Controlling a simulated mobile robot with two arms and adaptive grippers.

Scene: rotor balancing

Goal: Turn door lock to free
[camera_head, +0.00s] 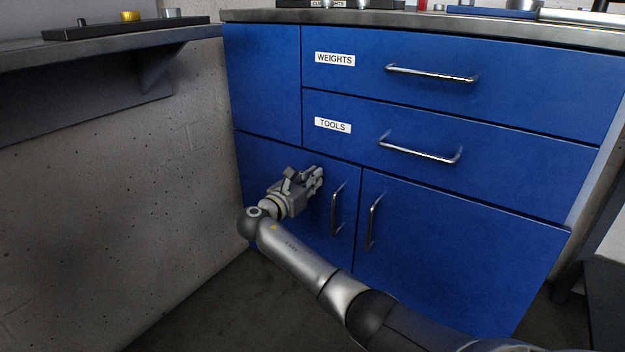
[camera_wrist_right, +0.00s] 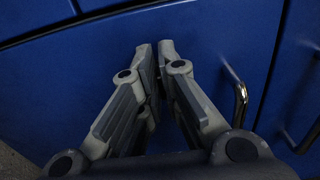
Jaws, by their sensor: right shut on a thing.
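My right gripper (camera_head: 317,175) is at the upper right part of the lower left blue cabinet door (camera_head: 275,158), left of that door's handle (camera_head: 337,208). In the right wrist view its two fingers (camera_wrist_right: 153,50) are closed nearly together against the blue door face (camera_wrist_right: 85,75). The gripper is shut on the door lock, which the fingertips hide. I cannot see which way the lock is turned. The lower left door looks closed. My left gripper is not in view.
The lower right door (camera_head: 455,255) has its own handle (camera_head: 374,222) close by. Above are the closed drawers labelled WEIGHTS (camera_head: 450,58) and TOOLS (camera_head: 420,125), with protruding handles. A concrete wall (camera_head: 110,220) and a shelf (camera_head: 110,45) stand on the left.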

